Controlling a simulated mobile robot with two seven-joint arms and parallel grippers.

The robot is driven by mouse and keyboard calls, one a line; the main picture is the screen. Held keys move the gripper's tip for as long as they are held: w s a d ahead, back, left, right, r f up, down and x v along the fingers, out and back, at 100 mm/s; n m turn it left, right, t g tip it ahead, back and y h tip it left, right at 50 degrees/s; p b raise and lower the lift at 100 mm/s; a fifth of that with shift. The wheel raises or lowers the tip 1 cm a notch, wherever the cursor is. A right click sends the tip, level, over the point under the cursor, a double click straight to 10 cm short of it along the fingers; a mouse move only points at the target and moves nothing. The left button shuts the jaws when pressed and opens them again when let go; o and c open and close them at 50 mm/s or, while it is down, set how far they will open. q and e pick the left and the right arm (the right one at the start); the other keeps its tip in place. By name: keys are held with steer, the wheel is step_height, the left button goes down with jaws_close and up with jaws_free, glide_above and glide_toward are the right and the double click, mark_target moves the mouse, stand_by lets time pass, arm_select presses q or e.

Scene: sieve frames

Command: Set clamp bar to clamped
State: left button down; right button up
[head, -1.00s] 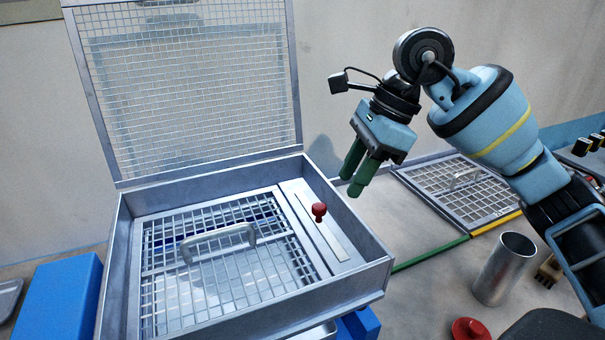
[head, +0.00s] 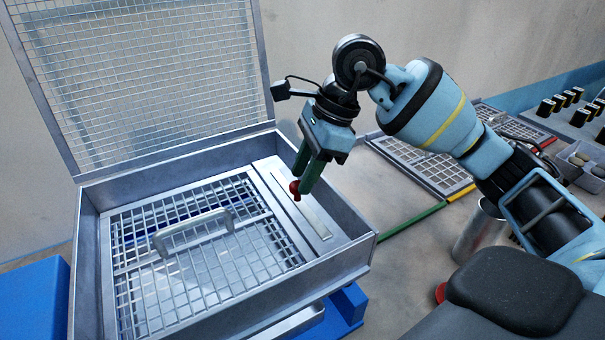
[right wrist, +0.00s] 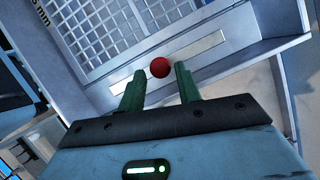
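The clamp bar is a light metal strip (head: 290,207) along the right inner side of the metal sieve box (head: 225,320), with a red knob (head: 295,190) on it. My right gripper (head: 307,180) has green fingers that reach down at the knob. In the right wrist view the red knob (right wrist: 160,67) lies between and just beyond the tips of the two fingers, which stand apart with gaps visible. A sieve frame with a mesh and a grey handle (head: 192,232) lies in the box. My left gripper is in neither view.
The box's mesh lid (head: 140,75) stands open at the back. Mesh frames (head: 425,165) lie on the bench to the right. A metal cup (head: 475,235) stands near my right arm. Blue blocks (head: 35,300) flank the box.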

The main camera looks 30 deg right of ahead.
steer(key=shift+w+a+f, duration=0.1)
steer(key=shift+a+f, duration=0.15)
steer(key=shift+f, duration=0.25)
jaws_close()
steer(key=shift+w+a+p, duration=0.1)
steer(key=shift+a+p, duration=0.25)
steer(key=shift+a, duration=1.85)
jaws_free()
steer(key=shift+a, duration=0.1)
